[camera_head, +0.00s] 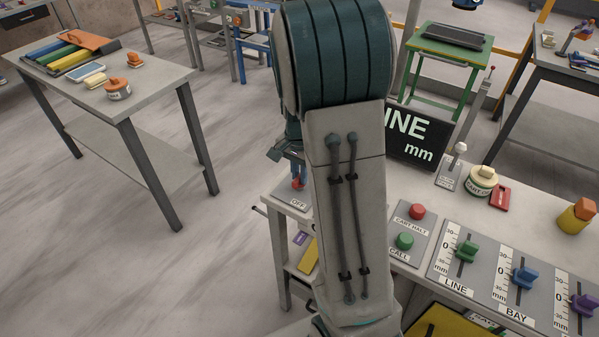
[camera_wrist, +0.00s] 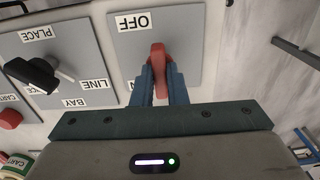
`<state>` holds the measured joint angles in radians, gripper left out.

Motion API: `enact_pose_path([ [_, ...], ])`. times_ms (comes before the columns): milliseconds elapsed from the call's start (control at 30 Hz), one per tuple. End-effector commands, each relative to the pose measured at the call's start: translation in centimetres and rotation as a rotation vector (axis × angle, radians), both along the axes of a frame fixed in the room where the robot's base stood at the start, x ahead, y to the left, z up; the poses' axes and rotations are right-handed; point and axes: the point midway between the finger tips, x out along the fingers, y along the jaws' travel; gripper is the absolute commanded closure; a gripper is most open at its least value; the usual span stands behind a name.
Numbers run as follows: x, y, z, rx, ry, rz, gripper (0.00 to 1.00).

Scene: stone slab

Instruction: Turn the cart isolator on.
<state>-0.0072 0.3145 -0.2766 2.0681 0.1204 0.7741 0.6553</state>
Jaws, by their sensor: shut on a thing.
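The cart isolator is a red handle (camera_wrist: 158,55) on a grey plate (camera_wrist: 188,25). In the wrist view, which shows the lettering upside down, an OFF label lies beyond the handle's far end. Another label by the near end is mostly hidden by my gripper. My gripper (camera_wrist: 160,78) has its two blue fingers shut on the red handle, one on each side. In the head view, the red handle (camera_head: 298,184) shows low between the fingers (camera_head: 297,172), above the OFF label. My arm hides the area just right of it.
A black selector knob (camera_wrist: 35,75) with PLACE, LINE and BAY labels stands beside the isolator plate. Red CART HALT (camera_head: 417,211) and green CALL (camera_head: 404,241) buttons, coloured sliders (camera_head: 524,279) and a dark LINE mm display (camera_head: 417,135) are right of my arm.

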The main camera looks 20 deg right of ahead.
Motion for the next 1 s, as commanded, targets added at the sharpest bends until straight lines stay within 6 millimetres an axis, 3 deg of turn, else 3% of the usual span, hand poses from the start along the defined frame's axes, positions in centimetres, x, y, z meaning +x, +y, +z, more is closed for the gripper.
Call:
enact_pose_path([
  [300, 0.0, 0.0, 0.0, 0.001, 0.001, -0.005, 1.00],
  [333, 0.0, 0.0, 0.0, 0.001, 0.001, -0.005, 0.85],
  [400, 0.0, 0.0, 0.0, 0.001, 0.001, -0.005, 0.65],
  [767, 0.0, 0.0, 0.4, 0.000, -0.002, -0.003, 0.65],
  [1000, 0.1, 0.0, 4.5, 0.000, -0.007, -0.001, 0.65],
])
